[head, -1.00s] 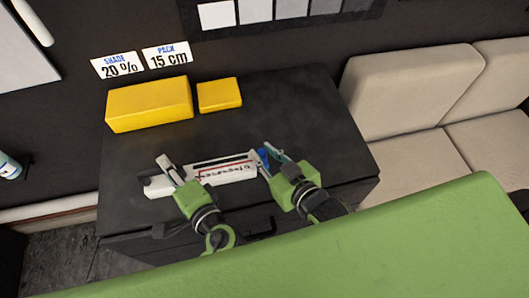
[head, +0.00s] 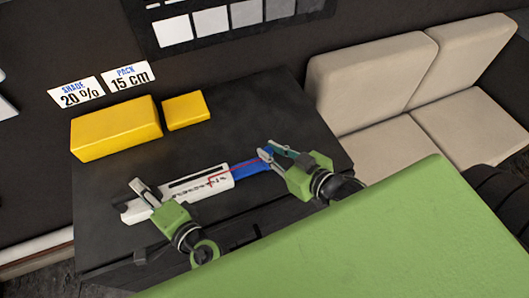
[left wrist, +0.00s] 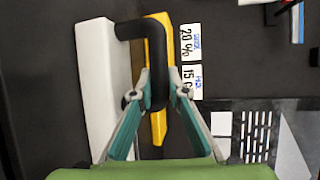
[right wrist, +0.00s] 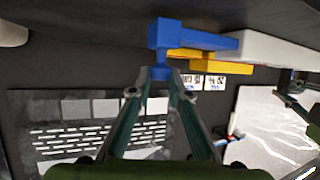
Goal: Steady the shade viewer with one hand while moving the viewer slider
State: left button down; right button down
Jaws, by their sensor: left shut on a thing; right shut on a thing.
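The shade viewer (head: 190,190) is a long white body with a dark slot and red markings, lying on the dark cabinet top. My left gripper (head: 138,195) is at its left end. In the left wrist view, the left gripper (left wrist: 156,97) is shut on the viewer's black handle (left wrist: 158,50), beside the white body (left wrist: 98,85). The blue slider (head: 250,170) sticks out of the viewer's right end. My right gripper (head: 268,153) is shut on the slider's outer end. In the right wrist view, the right gripper (right wrist: 160,82) grips the tab below the blue slider (right wrist: 205,38).
Two yellow blocks, one large (head: 115,130) and one small (head: 187,111), sit behind the viewer on the cabinet (head: 245,115). Signs behind read shade 20 % (head: 80,94) and pack 15 cm (head: 128,76). A beige sofa (head: 375,60) stands at right.

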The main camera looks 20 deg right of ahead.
pick_arm(q)
jog(key=shift+a, duration=0.15)
pick_arm(e)
jog(key=c, duration=1.9)
grip_release()
jog(key=v, duration=1.2)
pick_arm(q)
jog(key=c, duration=1.4)
grip_release()
jog(key=shift+s, duration=0.1)
